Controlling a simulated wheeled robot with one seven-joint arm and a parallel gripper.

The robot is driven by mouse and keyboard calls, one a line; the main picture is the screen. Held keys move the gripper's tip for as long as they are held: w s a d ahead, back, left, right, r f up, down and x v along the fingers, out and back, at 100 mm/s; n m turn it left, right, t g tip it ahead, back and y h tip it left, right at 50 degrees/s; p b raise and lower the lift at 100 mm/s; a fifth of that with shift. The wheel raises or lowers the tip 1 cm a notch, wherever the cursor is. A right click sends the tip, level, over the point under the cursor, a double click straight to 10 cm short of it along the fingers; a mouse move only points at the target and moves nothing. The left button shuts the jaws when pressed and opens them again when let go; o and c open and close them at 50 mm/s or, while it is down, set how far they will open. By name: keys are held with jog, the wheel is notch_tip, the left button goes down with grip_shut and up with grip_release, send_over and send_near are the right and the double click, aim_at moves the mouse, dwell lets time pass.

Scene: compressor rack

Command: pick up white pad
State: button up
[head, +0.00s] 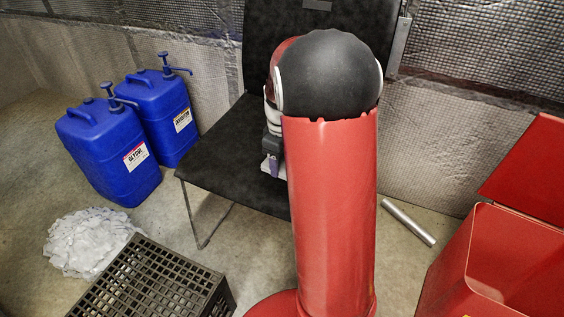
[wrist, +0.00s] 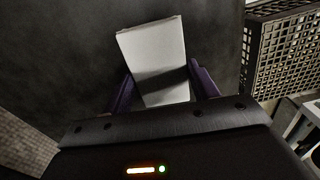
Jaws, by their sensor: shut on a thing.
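The white pad (wrist: 153,48) is a pale flat rectangular piece between the two purple fingers of my gripper (wrist: 163,88) in the wrist view. The fingers are shut on its sides. In the head view a small pale part of the pad (head: 268,171) shows beside my gripper (head: 273,165), just over the black chair seat (head: 226,152). My own red column and arm hide most of the pad and the right part of the seat there. I cannot tell whether the pad touches the seat.
Two blue jugs (head: 108,150) with pumps stand left of the chair. A black crate (head: 150,285) and a crumpled white heap (head: 88,243) are on the floor in front. A red bin (head: 510,260) stands at right, near a metal tube (head: 408,222).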

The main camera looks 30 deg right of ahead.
aim_at(282, 163)
notch_tip(282, 163, up, 20)
jog(key=p, duration=0.3)
jog(key=shift+f, duration=0.15)
